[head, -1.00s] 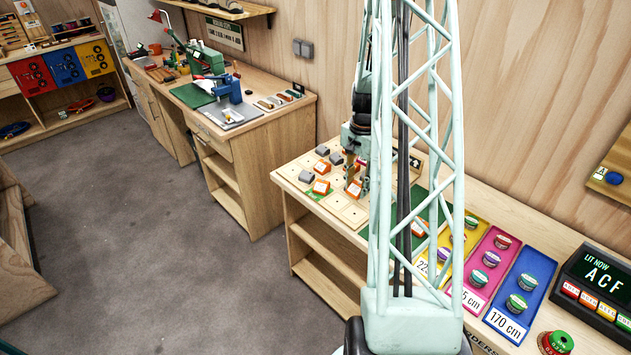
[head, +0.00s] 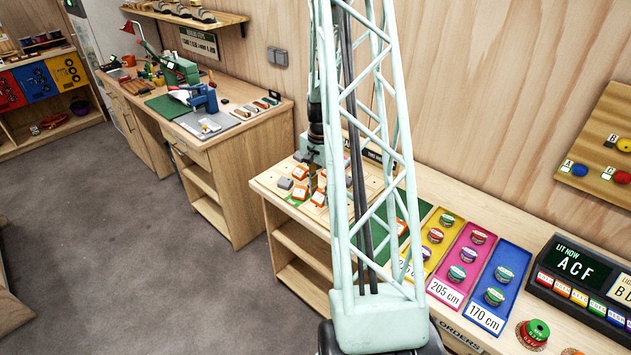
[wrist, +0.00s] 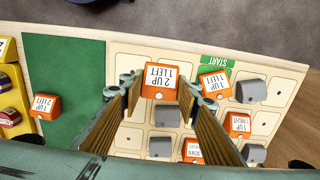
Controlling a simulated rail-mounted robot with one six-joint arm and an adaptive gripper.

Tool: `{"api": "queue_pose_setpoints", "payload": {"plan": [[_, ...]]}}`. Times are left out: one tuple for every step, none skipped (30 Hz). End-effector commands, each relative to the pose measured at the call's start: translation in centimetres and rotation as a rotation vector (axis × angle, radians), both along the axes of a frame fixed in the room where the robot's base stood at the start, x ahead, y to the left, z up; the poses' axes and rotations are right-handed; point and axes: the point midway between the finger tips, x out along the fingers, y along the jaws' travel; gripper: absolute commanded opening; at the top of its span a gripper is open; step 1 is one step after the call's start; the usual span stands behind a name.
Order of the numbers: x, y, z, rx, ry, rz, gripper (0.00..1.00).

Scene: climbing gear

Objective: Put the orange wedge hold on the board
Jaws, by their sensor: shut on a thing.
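My gripper (wrist: 160,92) is shut on an orange wedge hold (wrist: 161,80) with a white face that reads "2 UP 1 LEFT". The wedge sits between both fingertips, over the pale wooden board (wrist: 133,63) with its grid of squares. I cannot tell whether it touches the board. In the head view my gripper (head: 318,180) is over the board (head: 263,182), partly hidden by my own lattice arm. Another orange wedge (wrist: 45,106) lies on the green mat (wrist: 62,60) beside the board.
Other orange wedges (wrist: 214,83) and grey blocks (wrist: 251,90) stand on the board close to my fingers. A green START label (wrist: 218,62) marks its edge. Yellow, pink and blue trays (head: 498,275) with round tins stand right of the mat. A lit display (head: 580,270) is farther right.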

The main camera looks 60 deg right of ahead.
Motion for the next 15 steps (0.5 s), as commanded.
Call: {"api": "queue_pose_setpoints", "payload": {"plan": [[0.4,-0.4,0.0,-0.001,-0.001,0.000,0.20],[0.6,-0.7,-0.1,0.000,0.000,0.000,0.20],[1.0,-1.1,-0.1,0.000,0.000,0.000,0.20],[1.2,-1.4,-0.1,0.000,0.000,0.000,0.20],[1.5,-1.7,-0.2,0.000,0.000,0.000,0.20],[2.0,-2.2,-0.3,-0.001,-0.001,0.000,0.20],[2.3,-2.6,-0.3,0.000,0.000,0.000,0.20],[2.6,-2.9,-0.4,0.000,0.000,0.000,0.20],[3.0,-3.5,-0.4,-0.001,-0.001,0.000,0.20],[3.3,-3.8,-0.4,-0.001,-0.001,0.000,0.20],[3.7,-4.2,-0.5,-0.001,-0.001,0.000,0.20],[4.1,-4.6,-0.6,0.000,0.000,0.000,0.20],[4.4,-5.0,-0.6,0.000,0.000,0.000,0.20],[4.7,-5.4,-0.6,-0.001,-0.001,0.000,0.20],[5.1,-5.9,-0.7,0.000,-0.001,0.000,0.20]]}}
